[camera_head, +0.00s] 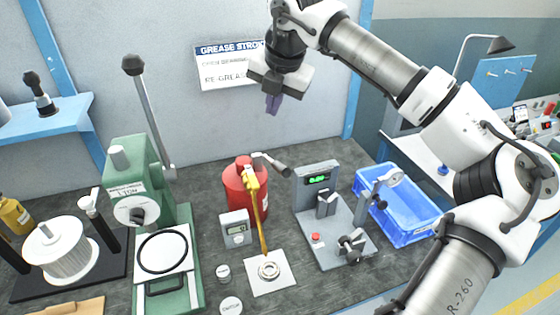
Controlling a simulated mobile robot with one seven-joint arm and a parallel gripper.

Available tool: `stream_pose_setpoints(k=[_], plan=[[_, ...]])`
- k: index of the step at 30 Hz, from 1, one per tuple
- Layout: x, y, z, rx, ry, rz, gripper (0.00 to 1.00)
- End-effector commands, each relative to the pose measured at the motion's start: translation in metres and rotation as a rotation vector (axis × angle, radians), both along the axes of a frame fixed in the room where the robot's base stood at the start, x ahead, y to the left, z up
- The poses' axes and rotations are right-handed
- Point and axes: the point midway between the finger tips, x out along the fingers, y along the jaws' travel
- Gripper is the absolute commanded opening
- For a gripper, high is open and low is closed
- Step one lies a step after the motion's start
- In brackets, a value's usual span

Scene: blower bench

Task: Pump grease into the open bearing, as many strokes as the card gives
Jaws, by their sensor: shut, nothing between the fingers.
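My gripper (273,104) is shut and empty, high in front of the wall and above the bench. The card (222,68) on the wall is headed "GREASE STROKES". My gripper covers its right side, so the numbers are hidden. The red grease pump (237,190) stands at the bench's middle, below my gripper. Its lever (274,164) with a dark grip points right. A yellow spout (263,230) runs from it down toward the open bearing (268,271), a metal ring on a white plate (285,282). I cannot tell whether the spout touches the bearing.
A grey counter box (236,230) stands left of the spout; its digit is too small to read surely. A green press (150,190) with a tall lever stands left. A grey gauge stand (334,230) and blue crate (400,215) are right. Round labelled pieces (230,305) lie in front.

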Motion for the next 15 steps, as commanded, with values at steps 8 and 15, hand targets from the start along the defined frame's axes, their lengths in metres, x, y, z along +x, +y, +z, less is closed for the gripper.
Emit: stream_pose_setpoints(k=[8,15], plan=[[-0.003,0.0,-0.009,0.003,0.0,0.003,0.0],[-0.016,-0.004,-0.04,0.003,0.001,0.003,0.0]])
